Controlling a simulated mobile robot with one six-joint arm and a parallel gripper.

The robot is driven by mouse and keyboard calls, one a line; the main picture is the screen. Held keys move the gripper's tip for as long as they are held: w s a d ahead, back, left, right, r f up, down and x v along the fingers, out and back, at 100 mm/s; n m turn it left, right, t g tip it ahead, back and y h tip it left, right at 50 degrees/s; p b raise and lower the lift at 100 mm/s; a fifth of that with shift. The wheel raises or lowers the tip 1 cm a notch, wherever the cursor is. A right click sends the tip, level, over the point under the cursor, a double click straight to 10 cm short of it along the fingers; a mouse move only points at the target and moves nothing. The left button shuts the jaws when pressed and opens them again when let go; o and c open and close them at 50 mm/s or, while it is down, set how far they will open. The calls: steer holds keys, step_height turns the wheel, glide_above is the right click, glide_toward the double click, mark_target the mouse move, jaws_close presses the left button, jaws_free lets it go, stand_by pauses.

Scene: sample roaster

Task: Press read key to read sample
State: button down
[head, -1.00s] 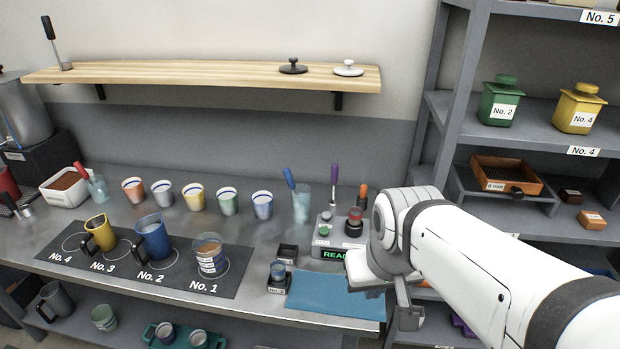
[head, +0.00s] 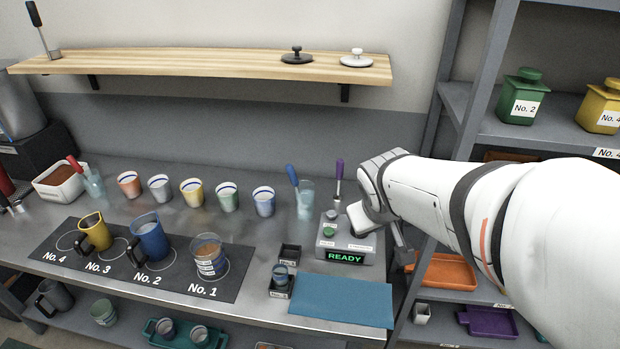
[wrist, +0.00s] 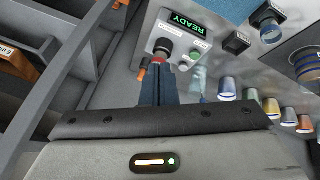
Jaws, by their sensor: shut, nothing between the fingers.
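The reader (head: 326,252), a grey box on the bench's right end, shows a lit READY display (head: 345,257). A green key (head: 329,231) sits on its left part, with a dark round part behind it. In the wrist view the display (wrist: 187,25) shows upside down, and a green button (wrist: 197,57) lies right of a dark round part with red beside it. My gripper (wrist: 158,72) is shut and empty, its tips close to that red part in the picture; contact cannot be told.
A spoon jar (head: 305,205) stands behind. Grey shelving (head: 455,110) rises close on the right.

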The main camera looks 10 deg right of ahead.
steer(key=w+f+n+t+y, duration=0.15)
steer(key=w+n+t, duration=0.35)
steer(key=w, duration=0.9)
steer(key=w+a+f+n+g+y+p, duration=0.1)
steer(key=w+a+f+n+g+y, duration=0.1)
steer(key=w+a+f+n+y, duration=0.2)
step_height(320, 180, down, 3)
steer(key=n, duration=0.2)
steer(key=shift+a+n+y, duration=0.35)
steer(key=shift+n, duration=0.05)
steer(key=shift+w, duration=0.1)
steer(key=b, duration=0.8)
glide_above(332, 232)
step_height(332, 232, down, 8)
steer(key=shift+r, duration=0.2)
steer(key=shift+f+b, duration=0.5)
steer(key=shift+b, duration=0.05)
steer(key=shift+f, duration=0.1)
steer(key=shift+f, duration=0.3)
